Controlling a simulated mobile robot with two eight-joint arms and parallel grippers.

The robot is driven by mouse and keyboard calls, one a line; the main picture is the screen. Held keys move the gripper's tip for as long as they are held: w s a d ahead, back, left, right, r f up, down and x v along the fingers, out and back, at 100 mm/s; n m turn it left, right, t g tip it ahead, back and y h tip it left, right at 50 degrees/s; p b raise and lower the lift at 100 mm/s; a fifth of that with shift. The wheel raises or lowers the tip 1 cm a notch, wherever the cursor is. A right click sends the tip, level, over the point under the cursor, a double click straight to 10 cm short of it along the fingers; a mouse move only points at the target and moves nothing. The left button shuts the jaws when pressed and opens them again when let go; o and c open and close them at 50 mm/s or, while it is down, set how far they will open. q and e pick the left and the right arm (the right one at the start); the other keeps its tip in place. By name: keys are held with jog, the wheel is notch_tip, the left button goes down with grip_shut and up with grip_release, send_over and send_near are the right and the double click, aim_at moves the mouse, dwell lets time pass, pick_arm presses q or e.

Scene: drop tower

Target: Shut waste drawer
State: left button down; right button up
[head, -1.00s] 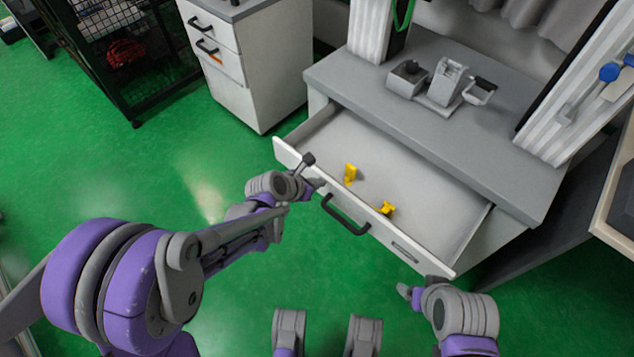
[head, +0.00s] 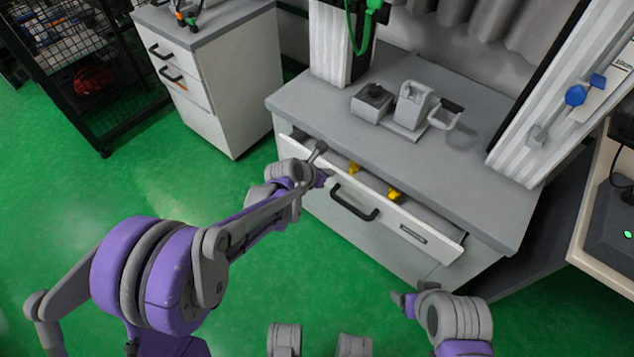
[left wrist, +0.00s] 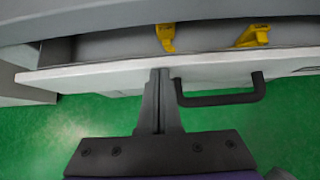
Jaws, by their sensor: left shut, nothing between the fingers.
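The waste drawer (head: 421,237) sits in the grey-topped bench and stands open by a narrow gap. It has a dark bar handle (head: 354,203) on its white front. Two yellow pieces (head: 393,194) lie inside, and they also show in the left wrist view (left wrist: 252,36). My left gripper (head: 322,178) is shut and empty, with its fingertips at the drawer front, left of the handle. In the left wrist view its fingers (left wrist: 160,75) reach the front's top edge. My right gripper (head: 404,303) is low at the right, apart from the drawer; its jaws are too small to read.
A grey device (head: 411,106) stands on the bench top (head: 330,100). A white drawer cabinet (head: 232,90) stands to the left, with a black mesh cage (head: 85,75) beyond it. Green floor in front of the bench is free.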

pick_arm(q)
jog(key=w+d, duration=0.2)
jog(key=w, duration=0.1)
jog(key=w+d, duration=0.1)
jog(key=shift+w+r, duration=0.1)
jog(key=shift+w, duration=0.1)
pick_arm(e)
jog(key=shift+s+a, duration=0.1)
jog(key=shift+s, duration=0.05)
pick_arm(q)
jog(key=shift+a, duration=0.1)
